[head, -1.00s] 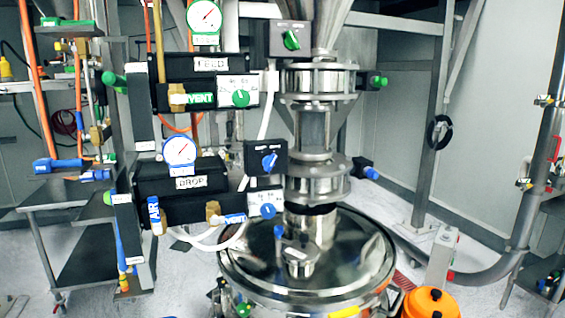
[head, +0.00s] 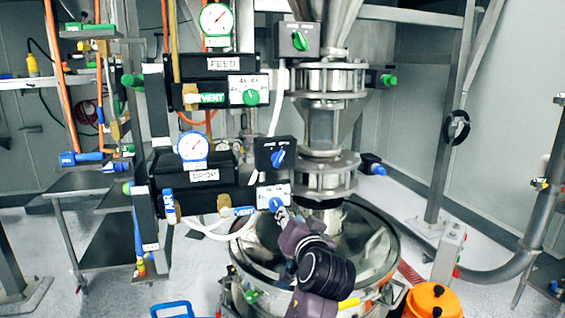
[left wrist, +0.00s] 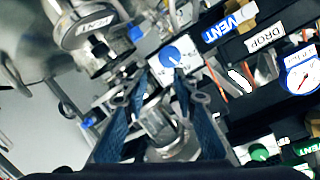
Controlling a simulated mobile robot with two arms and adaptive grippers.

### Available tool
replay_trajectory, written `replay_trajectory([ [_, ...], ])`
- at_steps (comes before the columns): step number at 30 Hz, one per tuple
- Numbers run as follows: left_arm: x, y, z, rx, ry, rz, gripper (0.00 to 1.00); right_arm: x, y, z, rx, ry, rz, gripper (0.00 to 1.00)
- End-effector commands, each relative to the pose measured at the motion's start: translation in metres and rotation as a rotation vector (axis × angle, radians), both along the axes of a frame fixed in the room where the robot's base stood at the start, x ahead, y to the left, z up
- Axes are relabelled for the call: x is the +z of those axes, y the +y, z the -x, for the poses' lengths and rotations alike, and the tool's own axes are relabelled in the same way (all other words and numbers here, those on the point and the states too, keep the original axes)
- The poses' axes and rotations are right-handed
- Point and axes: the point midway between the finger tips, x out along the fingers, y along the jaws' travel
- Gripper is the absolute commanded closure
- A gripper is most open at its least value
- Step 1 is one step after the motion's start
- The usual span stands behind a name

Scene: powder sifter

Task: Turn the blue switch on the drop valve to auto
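The drop unit (head: 195,188) is a black box with a white label and a pressure gauge. Its blue switch (head: 277,203) sits on a white panel at the box's right end; it also shows in the left wrist view (left wrist: 172,54), beyond the fingers. A second blue switch (head: 277,157) is on a black box just above. My left gripper (head: 284,216) is just below and right of the lower switch in the head view. In the left wrist view its fingers (left wrist: 160,98) are apart with nothing gripped. The switch lettering is too small to read. My right gripper is not in view.
The feed unit (head: 215,78) with green switches is above. A white hose (head: 215,236) loops below the drop unit. An orange object (head: 432,300) is at lower right.

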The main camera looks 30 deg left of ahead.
Motion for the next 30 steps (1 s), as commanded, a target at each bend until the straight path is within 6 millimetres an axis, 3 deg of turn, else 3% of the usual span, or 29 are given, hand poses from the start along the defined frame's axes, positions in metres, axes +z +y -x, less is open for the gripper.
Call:
replay_trajectory([
  [1, 0.030, 0.002, -0.006, 0.022, -0.041, -0.025, 0.74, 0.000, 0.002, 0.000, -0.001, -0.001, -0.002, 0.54],
  [3, 0.062, 0.006, -0.010, 0.052, -0.082, -0.060, 0.74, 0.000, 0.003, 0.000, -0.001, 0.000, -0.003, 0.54],
  [6, 0.094, 0.009, -0.012, 0.082, -0.123, -0.096, 0.74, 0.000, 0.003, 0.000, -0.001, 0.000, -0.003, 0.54],
  [9, 0.111, 0.010, -0.012, 0.098, -0.143, -0.115, 0.74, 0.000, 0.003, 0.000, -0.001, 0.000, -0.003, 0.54],
  [14, 0.118, 0.021, -0.020, 0.105, -0.145, -0.125, 0.74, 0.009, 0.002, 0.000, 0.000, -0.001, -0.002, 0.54],
  [24, 0.118, 0.060, -0.054, 0.102, -0.145, -0.124, 0.74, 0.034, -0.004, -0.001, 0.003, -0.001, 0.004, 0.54],
  [30, 0.114, 0.069, -0.062, 0.100, -0.146, -0.120, 0.74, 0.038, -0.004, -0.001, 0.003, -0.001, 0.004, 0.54],
])
